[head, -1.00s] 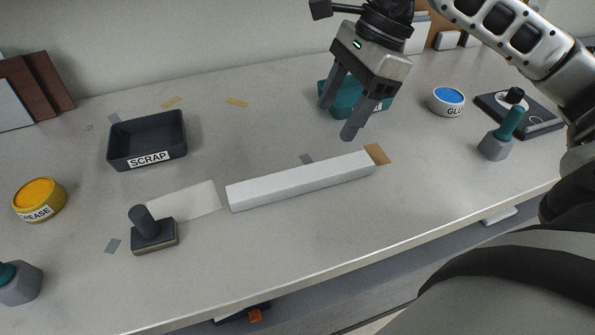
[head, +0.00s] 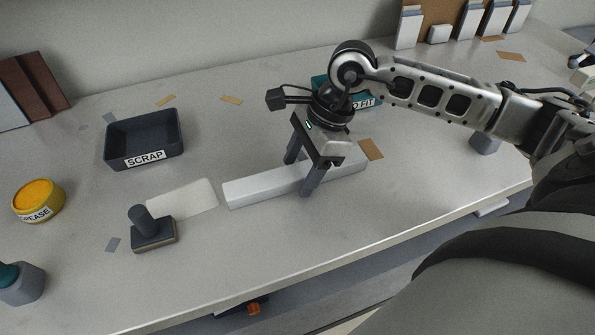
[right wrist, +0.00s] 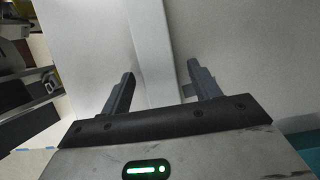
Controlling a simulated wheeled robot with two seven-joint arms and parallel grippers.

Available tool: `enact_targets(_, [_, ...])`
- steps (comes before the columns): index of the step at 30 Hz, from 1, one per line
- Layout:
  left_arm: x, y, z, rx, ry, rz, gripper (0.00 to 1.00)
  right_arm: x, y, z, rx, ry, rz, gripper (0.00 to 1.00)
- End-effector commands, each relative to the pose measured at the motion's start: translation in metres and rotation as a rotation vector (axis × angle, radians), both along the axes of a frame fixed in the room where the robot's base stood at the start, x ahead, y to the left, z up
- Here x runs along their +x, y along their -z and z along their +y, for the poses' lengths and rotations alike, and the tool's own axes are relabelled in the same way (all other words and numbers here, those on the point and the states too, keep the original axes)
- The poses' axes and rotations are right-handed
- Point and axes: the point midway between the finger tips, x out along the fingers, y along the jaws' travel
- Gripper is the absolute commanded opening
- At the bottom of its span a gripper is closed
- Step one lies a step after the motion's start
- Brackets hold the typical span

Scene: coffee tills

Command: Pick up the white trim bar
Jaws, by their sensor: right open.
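The white trim bar (head: 262,186) lies flat on the grey bench, running from left of centre toward the right. My right gripper (head: 301,178) is open, with one finger on the far side of the bar and the other on the near side. Its body hides part of the bar toward its right half. In the right wrist view the bar (right wrist: 153,50) passes between the two open fingers of the gripper (right wrist: 158,88), with a gap on each side. My left gripper does not show.
A dark scrap tray (head: 145,140), a yellow grease tub (head: 38,201) and a dark-handled block (head: 152,231) stand to the left. A pale rectangle (head: 183,199) lies by the bar's left end. A teal bin (head: 362,92) stands behind the gripper, partly hidden.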

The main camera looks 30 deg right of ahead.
Motion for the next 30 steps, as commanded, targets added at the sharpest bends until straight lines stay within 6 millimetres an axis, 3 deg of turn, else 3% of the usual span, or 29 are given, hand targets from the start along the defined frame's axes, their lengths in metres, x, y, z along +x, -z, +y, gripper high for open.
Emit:
enact_targets(5, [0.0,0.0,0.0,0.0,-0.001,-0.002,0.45,0.0,0.0,0.0,0.0,0.0,0.0,0.59])
enact_targets(10, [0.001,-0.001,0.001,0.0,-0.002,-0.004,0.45,0.0,0.0,0.0,0.0,0.0,0.0,0.12])
enact_targets(12, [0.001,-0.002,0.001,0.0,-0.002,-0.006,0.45,0.0,-0.001,0.0,0.001,-0.001,-0.002,0.03])
enact_targets(23, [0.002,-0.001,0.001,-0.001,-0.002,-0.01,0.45,0.001,-0.006,0.0,0.001,0.0,-0.005,0.03])
enact_targets(29, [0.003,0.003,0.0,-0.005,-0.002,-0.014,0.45,0.001,-0.034,0.0,0.0,-0.001,-0.012,0.03])
enact_targets(30, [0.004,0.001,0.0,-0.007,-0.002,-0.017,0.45,-0.007,-0.042,0.003,-0.001,-0.005,-0.009,0.03])
